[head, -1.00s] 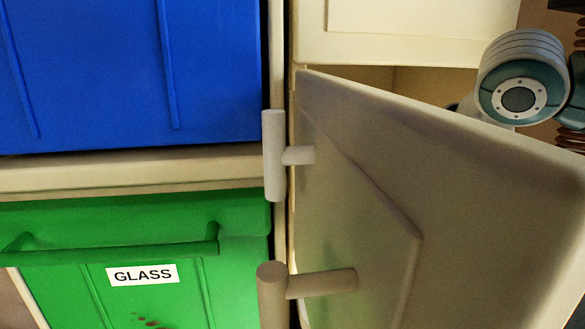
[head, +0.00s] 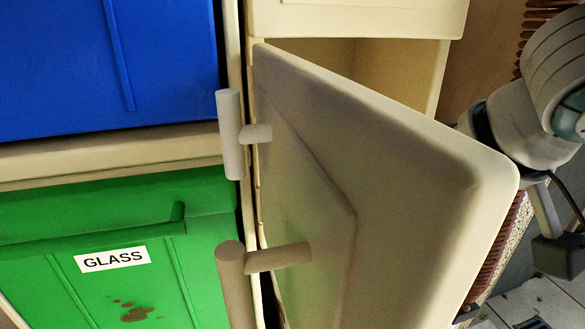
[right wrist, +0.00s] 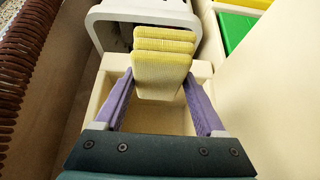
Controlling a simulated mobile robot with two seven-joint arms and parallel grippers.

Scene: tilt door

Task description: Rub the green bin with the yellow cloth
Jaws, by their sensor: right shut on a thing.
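The green bin (head: 160,220) is at the lower left in the head view. The yellow cloth (right wrist: 162,72) shows as folded layers in the right wrist view. My right gripper (right wrist: 162,82), with purple fingers, is shut on it, a finger at each side. The cloth is above a cream open-topped compartment, well away from the bin. In the head view my right arm is at the right edge, and its fingers and the cloth are not visible. My left gripper is not in view.
An open cream cabinet door (head: 400,150) with two peg handles stands between the green bin and my right arm. A blue bin (head: 110,70) is above the green one. A grey-white container (right wrist: 108,30) is close behind the cloth.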

